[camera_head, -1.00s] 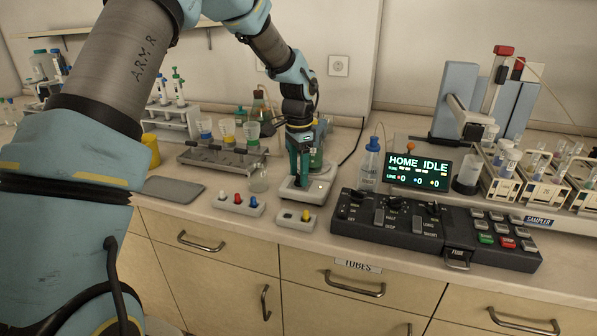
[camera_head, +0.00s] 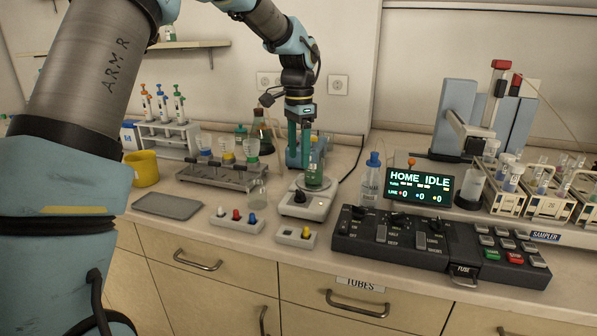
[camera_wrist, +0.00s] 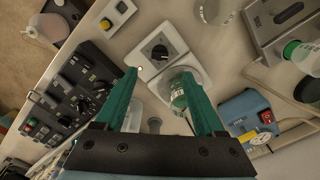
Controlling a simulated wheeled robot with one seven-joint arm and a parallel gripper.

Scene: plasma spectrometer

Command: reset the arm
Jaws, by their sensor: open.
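My gripper (camera_head: 299,160) hangs pointing down over the back counter, just above a white stirrer-like device (camera_head: 305,203) with a dark knob. In the wrist view my gripper (camera_wrist: 160,74) has its two teal fingers spread apart, with nothing clamped between them. A small clear vessel with green contents (camera_head: 315,176) stands on the device's round plate. In the wrist view the vessel (camera_wrist: 179,96) shows below the fingers, close to the right one. How far the fingertips clear it is hard to tell.
A tube rack (camera_head: 168,135), a stand with funnels (camera_head: 215,176) and a brown flask (camera_head: 262,138) are left of my gripper. A blue-capped bottle (camera_head: 370,180), a display reading HOME IDLE (camera_head: 419,187) and a black control panel (camera_head: 435,240) are right. A grey mat (camera_head: 168,206) is bare.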

